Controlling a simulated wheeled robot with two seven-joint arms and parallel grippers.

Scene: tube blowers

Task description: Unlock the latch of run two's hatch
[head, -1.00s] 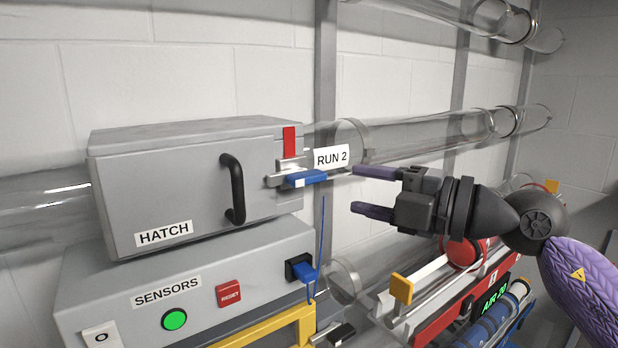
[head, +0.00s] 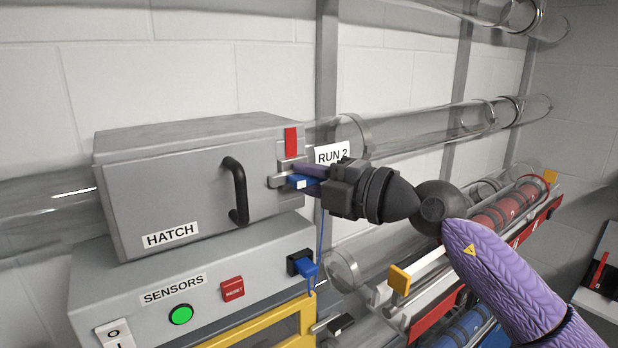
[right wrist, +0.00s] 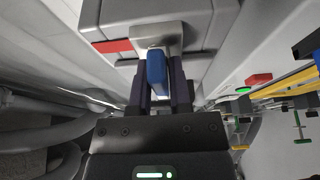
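Run two's hatch (head: 190,180) is a closed grey box with a black handle (head: 236,190). Its latch has a metal bracket (head: 277,182), a blue lever (head: 300,183) and a red tab (head: 291,141) above. The lever points right in the head view. My right gripper (head: 312,178) is at the lever, its purple fingers drawn close on either side. In the right wrist view the blue lever (right wrist: 157,70) sits between the fingers (right wrist: 160,85), which look shut on it. The fingers partly hide the lever in the head view. My left gripper is not in view.
A sensor box (head: 140,305) with a green light (head: 181,314), a red reset button (head: 232,289) and a blue plug (head: 306,268) stands below the hatch. Clear tubes (head: 420,135) run along the wall.

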